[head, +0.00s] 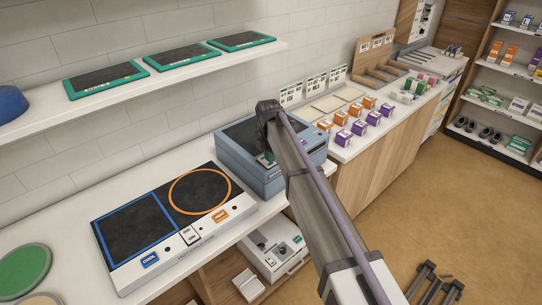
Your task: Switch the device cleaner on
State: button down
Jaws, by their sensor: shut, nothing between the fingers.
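The likely device cleaner is a blue-grey box (262,176) with a dark top panel, standing on the white counter at picture centre. My arm reaches in from the lower right and crosses in front of its right part. My gripper (267,152) is at the arm's far end, pointing down over the front of the box. It is shut and empty, small in view and partly covered by my arm. I cannot tell whether it touches the box. The arm hides part of the box's front, and I cannot make out a switch or a lit sign there.
Left of the box lies a panel (178,254) with a blue square marked COOL and an orange ring. Above it a shelf (180,75) holds green-edged tablets (105,80). Small orange and purple boxes (374,118) stand to the right. Open floor (450,200) lies at the right.

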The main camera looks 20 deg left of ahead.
notch_tip(320, 180, up, 14)
jog(key=d+p, duration=0.1)
jog(key=p, duration=1.3)
jog(key=shift+s+d, duration=0.25)
jog(key=shift+s, duration=0.2)
jog(key=shift+f, duration=0.1)
